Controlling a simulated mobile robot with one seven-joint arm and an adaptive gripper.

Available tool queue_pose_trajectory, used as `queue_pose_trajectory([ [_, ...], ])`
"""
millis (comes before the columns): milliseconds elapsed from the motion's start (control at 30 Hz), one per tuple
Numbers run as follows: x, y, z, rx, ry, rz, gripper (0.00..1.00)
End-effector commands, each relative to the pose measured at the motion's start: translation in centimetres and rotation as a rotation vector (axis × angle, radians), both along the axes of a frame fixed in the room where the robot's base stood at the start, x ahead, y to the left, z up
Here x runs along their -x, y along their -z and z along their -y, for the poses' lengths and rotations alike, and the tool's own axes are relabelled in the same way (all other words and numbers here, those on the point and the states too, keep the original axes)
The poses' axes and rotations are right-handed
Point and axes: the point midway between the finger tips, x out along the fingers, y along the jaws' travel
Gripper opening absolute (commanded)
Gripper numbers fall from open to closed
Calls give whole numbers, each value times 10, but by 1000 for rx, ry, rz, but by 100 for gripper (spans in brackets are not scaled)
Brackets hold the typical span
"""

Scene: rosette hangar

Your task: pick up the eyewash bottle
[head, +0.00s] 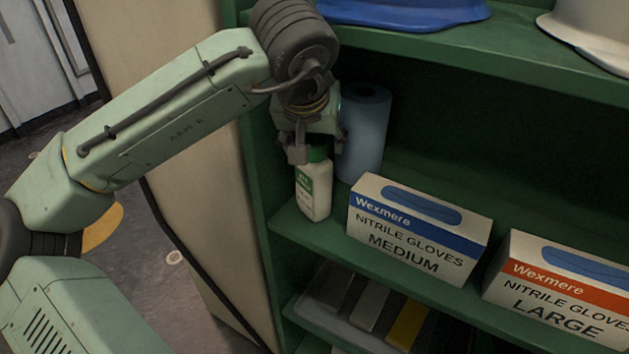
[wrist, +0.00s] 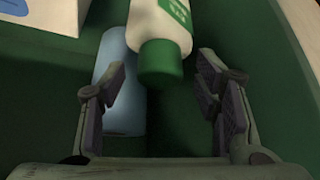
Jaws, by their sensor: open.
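The eyewash bottle (head: 314,189) is white with a green cap and a green label. It stands upright on the green shelf, near its left end, in the head view. My gripper (head: 308,153) is above it, at the height of the cap. In the wrist view the bottle (wrist: 162,28) shows its green cap (wrist: 160,64) toward me, between and just beyond the fingertips. My gripper (wrist: 162,85) is open there, with one finger on each side and a gap to the cap. The gripper hides part of the cap in the head view.
A blue roll (head: 365,132) stands close behind the bottle. A medium glove box (head: 419,230) is to its right, with a large glove box (head: 560,290) farther right. The shelf unit's green side post (head: 255,180) is close on the left. Helmets (head: 405,10) sit on the shelf above.

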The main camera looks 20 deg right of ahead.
Motion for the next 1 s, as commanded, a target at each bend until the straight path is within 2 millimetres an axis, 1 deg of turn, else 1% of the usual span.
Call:
queue_pose_trajectory([
  [67,0,0,0,0,0,0,55],
  [867,0,0,0,0,-1,0,1],
  [900,0,0,0,0,-1,0,0],
  [1000,0,-1,0,0,-1,0,0],
])
